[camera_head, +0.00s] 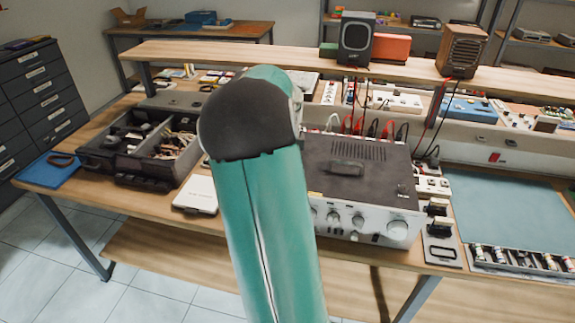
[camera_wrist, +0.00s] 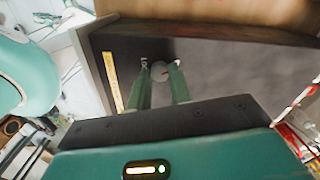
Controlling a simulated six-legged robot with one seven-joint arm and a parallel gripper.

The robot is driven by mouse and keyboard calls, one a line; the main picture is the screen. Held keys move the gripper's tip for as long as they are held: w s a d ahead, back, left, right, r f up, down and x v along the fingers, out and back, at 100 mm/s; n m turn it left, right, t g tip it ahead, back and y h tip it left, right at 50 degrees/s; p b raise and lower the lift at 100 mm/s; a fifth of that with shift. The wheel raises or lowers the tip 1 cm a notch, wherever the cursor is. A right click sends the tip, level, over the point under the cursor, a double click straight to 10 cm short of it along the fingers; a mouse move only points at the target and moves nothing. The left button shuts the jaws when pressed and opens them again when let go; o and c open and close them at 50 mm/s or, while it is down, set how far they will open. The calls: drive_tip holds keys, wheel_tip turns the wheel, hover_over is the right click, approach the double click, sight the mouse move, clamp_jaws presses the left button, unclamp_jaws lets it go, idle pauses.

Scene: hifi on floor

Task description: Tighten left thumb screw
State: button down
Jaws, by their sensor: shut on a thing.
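The amplifier (camera_head: 375,180) stands on the workbench, with a dark vented top and a silver front with knobs. Its dark top (camera_wrist: 230,85) fills much of the wrist view, with a yellow label strip (camera_wrist: 113,82) at the left. A small round pale thumb screw (camera_wrist: 158,74) sits on that surface near the left side. My gripper (camera_wrist: 159,66) has a finger on each side of the screw and is shut on it. In the head view my green arm hides the gripper, the screw and the amplifier's left part.
An open dark case (camera_head: 140,150) and a white box (camera_head: 195,195) lie left of my arm. A raised shelf (camera_head: 300,62) with two speakers runs behind. Cables and sockets stand behind the amplifier. A blue-green mat (camera_head: 510,210) lies clear at right.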

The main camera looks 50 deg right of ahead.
drive_tip(key=m, duration=0.5)
idle(0.5)
drive_tip(key=c, duration=1.3)
unclamp_jaws()
drive_tip(key=shift+r, duration=0.1)
wheel_tip(320, 180, up, 14)
drive_tip(key=shift+f, duration=0.15)
drive_tip(key=shift+w, duration=0.1)
